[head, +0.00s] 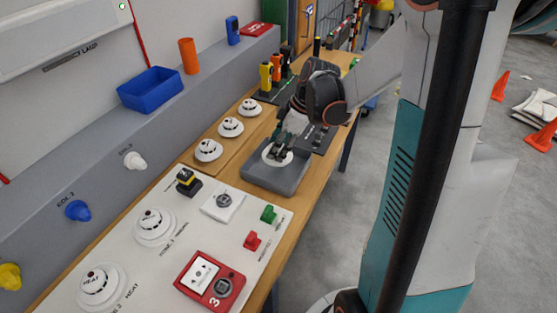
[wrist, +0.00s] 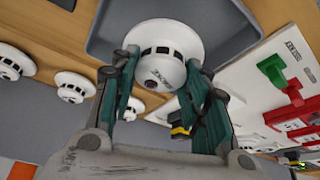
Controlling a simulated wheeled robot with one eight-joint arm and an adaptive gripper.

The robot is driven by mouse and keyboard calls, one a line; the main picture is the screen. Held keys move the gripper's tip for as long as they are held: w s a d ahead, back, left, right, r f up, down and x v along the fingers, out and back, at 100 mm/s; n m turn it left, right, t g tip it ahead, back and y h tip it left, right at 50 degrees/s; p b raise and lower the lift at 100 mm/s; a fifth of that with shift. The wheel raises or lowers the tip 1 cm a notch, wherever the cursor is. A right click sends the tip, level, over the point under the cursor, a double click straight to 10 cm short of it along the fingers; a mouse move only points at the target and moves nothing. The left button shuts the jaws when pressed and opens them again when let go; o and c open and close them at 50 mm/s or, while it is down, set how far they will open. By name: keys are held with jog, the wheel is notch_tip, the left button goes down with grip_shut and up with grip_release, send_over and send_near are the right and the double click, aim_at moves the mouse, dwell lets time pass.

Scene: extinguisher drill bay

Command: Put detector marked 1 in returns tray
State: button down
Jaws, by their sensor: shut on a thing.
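My gripper (head: 282,148) is shut on a white round detector (head: 270,157). In the wrist view the detector (wrist: 160,45) sits between the two fingers (wrist: 158,88), its dome toward the camera. Its small dark print is too blurred to read as a number. The grey tray (head: 262,183) on the wooden bench is directly under the gripper in the head view. The detector appears inside the tray's outline; I cannot tell whether it touches the tray floor. The tray also shows behind the detector in the wrist view (wrist: 105,28).
Three white detectors (head: 231,127) stand in a row on the wooden bench, left of the tray. A white panel (head: 130,265) with more detectors, red and green switches and a red box (head: 210,282) lies in front. A blue bin (head: 150,89) is on the ledge.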

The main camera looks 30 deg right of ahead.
jog(key=shift+f+b, duration=0.75)
jog(key=shift+f, duration=1.5)
jog(key=shift+f, duration=0.1)
jog(key=c, duration=0.9)
grip_release()
jog(key=p+v, duration=0.4)
jog(key=v, duration=0.8)
